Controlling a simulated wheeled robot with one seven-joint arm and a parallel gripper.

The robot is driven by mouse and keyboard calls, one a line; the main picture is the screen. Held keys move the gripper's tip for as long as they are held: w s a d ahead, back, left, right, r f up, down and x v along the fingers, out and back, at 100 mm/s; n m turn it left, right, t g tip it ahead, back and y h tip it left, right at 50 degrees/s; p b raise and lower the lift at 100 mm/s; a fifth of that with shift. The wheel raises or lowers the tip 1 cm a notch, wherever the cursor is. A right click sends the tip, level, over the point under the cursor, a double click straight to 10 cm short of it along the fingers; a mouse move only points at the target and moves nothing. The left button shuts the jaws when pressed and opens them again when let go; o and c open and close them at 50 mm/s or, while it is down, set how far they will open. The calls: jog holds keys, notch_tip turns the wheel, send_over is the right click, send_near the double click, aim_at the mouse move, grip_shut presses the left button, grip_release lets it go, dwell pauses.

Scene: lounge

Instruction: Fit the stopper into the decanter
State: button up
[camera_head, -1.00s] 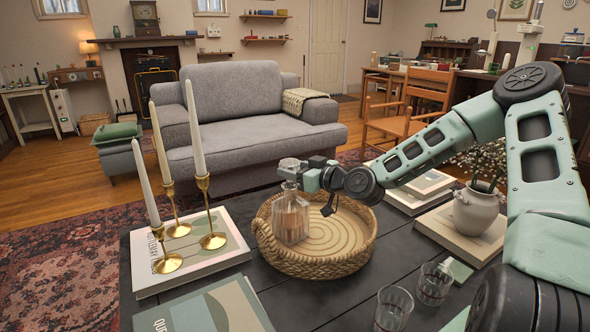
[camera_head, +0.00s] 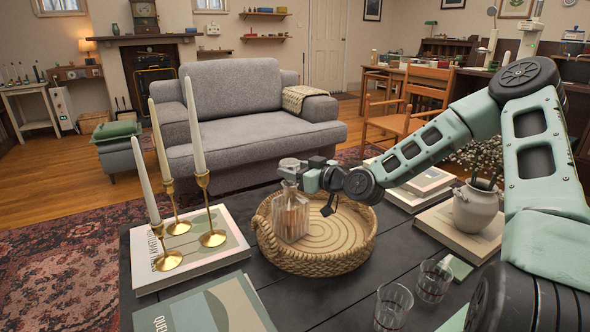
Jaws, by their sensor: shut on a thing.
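The clear glass decanter (camera_head: 291,217) stands upright in the round woven tray (camera_head: 318,264), toward its left side. My gripper (camera_head: 296,172) reaches in from the right, level with the top of the decanter's neck. It is shut on the glass stopper (camera_head: 290,163), whose top shows just above the jaws. The stopper is over the decanter's mouth. The jaws and the small scale hide the stopper's lower end, so I cannot tell whether it is inside the neck.
Brass candlesticks with tall white candles (camera_head: 196,125) stand on a book (camera_head: 220,260) left of the tray. Two glasses (camera_head: 393,306) are at the front right. A vase (camera_head: 476,206) stands on books behind them. The tray's right half is empty.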

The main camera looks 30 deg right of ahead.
jog(key=shift+f+b, duration=0.95)
jog(key=shift+f, duration=0.45)
jog(key=o, duration=1.1)
jog(key=p+v, duration=0.2)
jog(key=v, duration=0.4)
jog(key=shift+r, duration=0.1)
dwell(0.7)
